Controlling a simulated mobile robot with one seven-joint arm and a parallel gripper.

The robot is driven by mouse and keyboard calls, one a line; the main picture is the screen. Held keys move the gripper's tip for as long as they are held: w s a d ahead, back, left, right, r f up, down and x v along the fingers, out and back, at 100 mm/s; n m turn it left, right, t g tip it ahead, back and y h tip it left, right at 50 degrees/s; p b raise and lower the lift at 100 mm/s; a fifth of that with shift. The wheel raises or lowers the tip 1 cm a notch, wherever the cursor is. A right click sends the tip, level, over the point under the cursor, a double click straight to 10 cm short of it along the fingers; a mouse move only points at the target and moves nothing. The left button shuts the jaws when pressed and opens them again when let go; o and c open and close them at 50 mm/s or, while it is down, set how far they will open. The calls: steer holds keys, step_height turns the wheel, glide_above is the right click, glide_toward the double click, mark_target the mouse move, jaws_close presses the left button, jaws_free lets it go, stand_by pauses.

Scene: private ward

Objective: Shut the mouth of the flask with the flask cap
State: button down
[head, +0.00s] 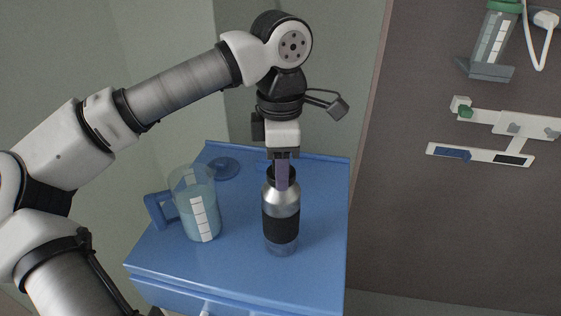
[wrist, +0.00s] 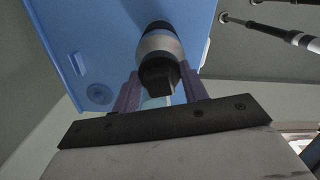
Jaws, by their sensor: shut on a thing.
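The flask (head: 281,205) is silver with a black band and stands upright on a blue cabinet top. Its silver shoulder also shows in the wrist view (wrist: 160,43). My gripper (head: 281,187) points down directly over the flask. The flask cap (wrist: 158,80) is black and sits between my two purple fingers, which are shut on it. In the head view the cap (head: 269,174) shows partly behind the fingers, in line with the flask's top. The fingers and cap hide the mouth, so I cannot tell whether the cap is seated or just above it.
A clear measuring jug (head: 203,207) with a blue handle and liquid stands close left of the flask. A round blue lid (head: 223,168) lies behind it. The blue cabinet top (head: 325,215) is free right of the flask. Medical fittings (head: 497,130) hang on the brown wall panel.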

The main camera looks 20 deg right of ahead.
steer(key=shift+m, duration=0.6)
steer(key=m, duration=0.4)
steer(key=shift+m, duration=0.4)
steer(key=m, duration=0.4)
steer(key=shift+m, duration=0.4)
steer(key=c, duration=0.7)
jaws_free()
step_height(320, 180, up, 14)
steer(key=shift+f, duration=0.15)
